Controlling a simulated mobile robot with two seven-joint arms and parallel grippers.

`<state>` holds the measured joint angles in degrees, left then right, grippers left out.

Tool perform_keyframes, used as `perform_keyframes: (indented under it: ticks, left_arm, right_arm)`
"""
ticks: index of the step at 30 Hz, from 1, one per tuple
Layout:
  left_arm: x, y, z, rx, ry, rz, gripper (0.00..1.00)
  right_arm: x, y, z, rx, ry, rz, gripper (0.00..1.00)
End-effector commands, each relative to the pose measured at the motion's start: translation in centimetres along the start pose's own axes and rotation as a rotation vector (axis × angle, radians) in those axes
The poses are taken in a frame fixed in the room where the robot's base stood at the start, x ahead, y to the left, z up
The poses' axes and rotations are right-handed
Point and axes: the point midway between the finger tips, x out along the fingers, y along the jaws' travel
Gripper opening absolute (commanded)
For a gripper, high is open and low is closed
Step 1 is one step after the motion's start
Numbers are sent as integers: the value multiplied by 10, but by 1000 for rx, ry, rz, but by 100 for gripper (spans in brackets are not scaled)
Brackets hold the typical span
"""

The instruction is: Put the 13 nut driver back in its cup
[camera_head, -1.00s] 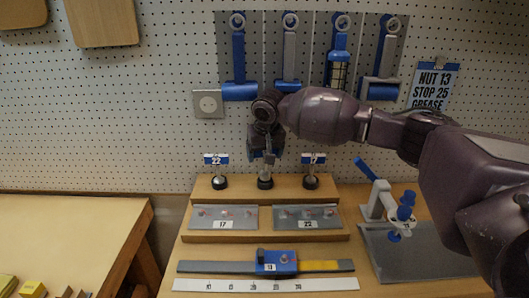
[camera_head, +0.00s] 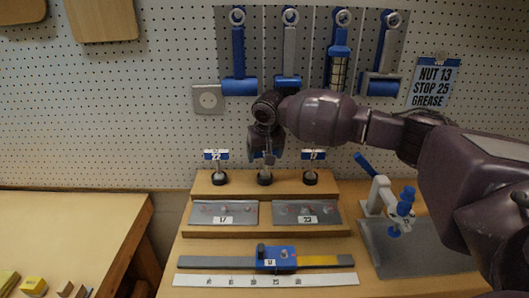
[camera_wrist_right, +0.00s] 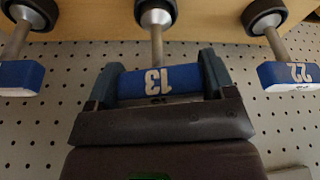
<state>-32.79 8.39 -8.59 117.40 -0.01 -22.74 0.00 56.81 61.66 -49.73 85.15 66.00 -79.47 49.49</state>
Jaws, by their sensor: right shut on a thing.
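The 13 nut driver has a blue handle (camera_wrist_right: 160,82) with a white 13, seen upside down in the right wrist view. My right gripper (camera_head: 264,157) is shut on this handle, with one dark finger on each side (camera_wrist_right: 160,86). The driver's thin shaft runs to a silver socket end at the mouth of the black middle cup (camera_wrist_right: 157,9). The socket end still shows, and I cannot tell how deep it sits. In the head view the middle cup (camera_head: 264,179) stands directly below the gripper. My left gripper is out of view.
The 22 driver (camera_head: 216,156) and the 17 driver (camera_head: 312,155) stand in cups close on either side. Two grey trays (camera_head: 224,211) lie on the lower step. A blue slide gauge (camera_head: 276,259) lies in front. Tools hang on the pegboard (camera_head: 120,110) behind.

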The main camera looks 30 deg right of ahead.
Motion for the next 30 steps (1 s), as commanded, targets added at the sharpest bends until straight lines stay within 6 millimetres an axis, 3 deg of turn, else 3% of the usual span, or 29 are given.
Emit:
perform_keyframes:
  ticks: [21, 22, 26, 30]
  left_arm:
    - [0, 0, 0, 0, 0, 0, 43]
    - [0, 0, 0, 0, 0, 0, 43]
    - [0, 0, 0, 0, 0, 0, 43]
    - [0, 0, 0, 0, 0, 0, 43]
  right_arm:
    - [6, 0, 2, 0, 2, -1, 44]
    - [6, 0, 2, 0, 2, -1, 79]
    - [6, 0, 2, 0, 2, -1, 99]
    - [7, 0, 2, 0, 1, 0, 100]
